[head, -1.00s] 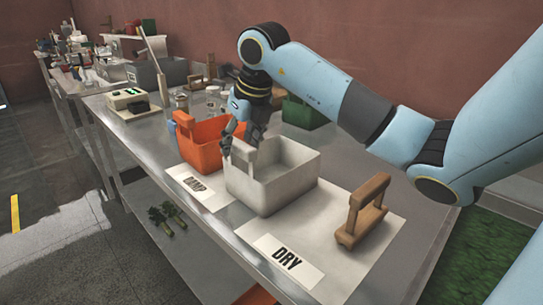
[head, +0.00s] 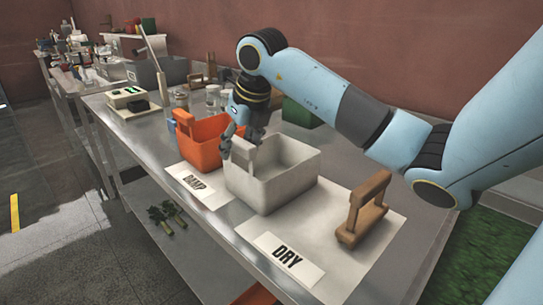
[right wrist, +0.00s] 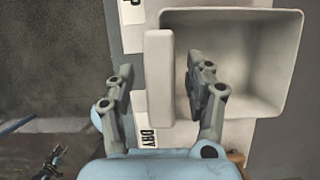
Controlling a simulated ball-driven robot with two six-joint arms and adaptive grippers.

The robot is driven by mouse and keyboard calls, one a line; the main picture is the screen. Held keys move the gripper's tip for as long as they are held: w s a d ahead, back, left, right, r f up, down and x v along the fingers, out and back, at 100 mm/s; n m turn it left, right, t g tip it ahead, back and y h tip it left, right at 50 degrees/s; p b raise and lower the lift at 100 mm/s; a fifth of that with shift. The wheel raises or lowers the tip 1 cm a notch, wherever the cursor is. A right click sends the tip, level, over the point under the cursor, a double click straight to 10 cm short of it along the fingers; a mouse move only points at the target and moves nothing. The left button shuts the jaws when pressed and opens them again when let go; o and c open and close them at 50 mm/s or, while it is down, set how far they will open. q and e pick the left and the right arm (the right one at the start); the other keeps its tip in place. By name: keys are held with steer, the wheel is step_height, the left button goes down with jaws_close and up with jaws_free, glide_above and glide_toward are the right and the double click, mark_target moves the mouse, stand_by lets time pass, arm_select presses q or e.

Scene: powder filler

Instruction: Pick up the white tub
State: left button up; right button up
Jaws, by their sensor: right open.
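The white tub (head: 287,184) stands upright on the metal bench, behind the DRY label in the head view. A thick raised handle rises on its left side, and its inside looks empty. It also shows in the right wrist view (right wrist: 270,105). My right gripper (head: 240,145) is open at the tub's handle, pointing down. In the right wrist view my right gripper (right wrist: 158,75) has one finger on each side of the handle, with the right finger over the tub's inside. I see gaps beside the handle.
An orange tub (head: 198,158) stands close to the left, behind the DAMP label (head: 200,187). A brown wooden handled block (head: 362,210) stands to the right, near the DRY label (head: 288,258). Glass jars and a green box (head: 300,112) stand behind.

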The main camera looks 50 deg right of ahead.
jaws_close()
stand_by(0.3)
steer(key=shift+r, duration=0.15)
stand_by(0.3)
